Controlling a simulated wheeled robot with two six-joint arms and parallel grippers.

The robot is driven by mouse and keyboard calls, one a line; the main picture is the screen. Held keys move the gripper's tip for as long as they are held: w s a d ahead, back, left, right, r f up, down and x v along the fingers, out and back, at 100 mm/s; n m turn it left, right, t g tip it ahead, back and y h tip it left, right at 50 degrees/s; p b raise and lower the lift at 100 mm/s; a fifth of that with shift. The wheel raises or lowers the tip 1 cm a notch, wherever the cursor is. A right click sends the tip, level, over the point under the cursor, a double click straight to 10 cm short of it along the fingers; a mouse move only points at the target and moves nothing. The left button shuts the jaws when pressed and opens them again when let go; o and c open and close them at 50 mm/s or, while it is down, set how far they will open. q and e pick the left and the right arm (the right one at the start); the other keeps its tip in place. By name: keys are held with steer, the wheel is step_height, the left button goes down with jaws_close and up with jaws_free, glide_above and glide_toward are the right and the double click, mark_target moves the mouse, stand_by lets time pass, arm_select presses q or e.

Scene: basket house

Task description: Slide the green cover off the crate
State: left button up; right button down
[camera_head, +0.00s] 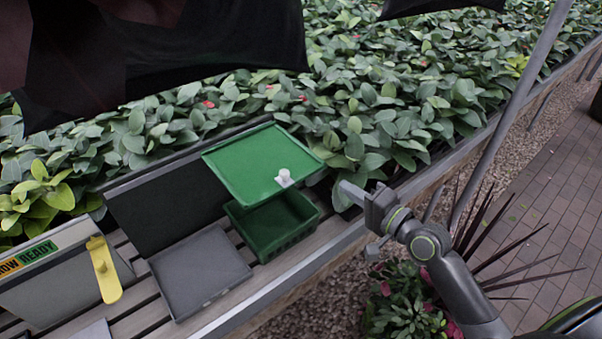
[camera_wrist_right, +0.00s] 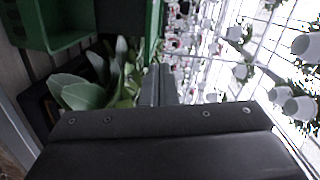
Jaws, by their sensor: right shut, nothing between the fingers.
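The green cover (camera_head: 245,160) is a flat, rimmed panel with a white knob (camera_head: 284,178) near its right corner. It lies over the back part of the dark green crate (camera_head: 285,238). The front of the crate is uncovered and its inside shows. My right gripper (camera_head: 352,192) is shut and empty, to the right of the crate and cover, apart from both. In the right wrist view its fingers (camera_wrist_right: 158,85) are together, and the crate (camera_wrist_right: 62,28) shows at the upper left. A green edge, probably the cover (camera_wrist_right: 153,25), stands beyond the fingers. My left gripper is not in view.
A grey tray (camera_head: 200,270) lies left of the crate on the slatted bench. A grey box with a yellow handle (camera_head: 104,268) stands at the far left. Dense leafy plants (camera_head: 390,90) fill the back. A slanted metal post (camera_head: 510,110) rises right of my gripper.

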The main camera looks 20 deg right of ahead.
steer(key=w+a+p, duration=0.3)
steer(key=w+a, duration=0.5)
steer(key=shift+a+r+y, duration=0.2)
steer(key=shift+a+y, duration=0.1)
stand_by(0.6)
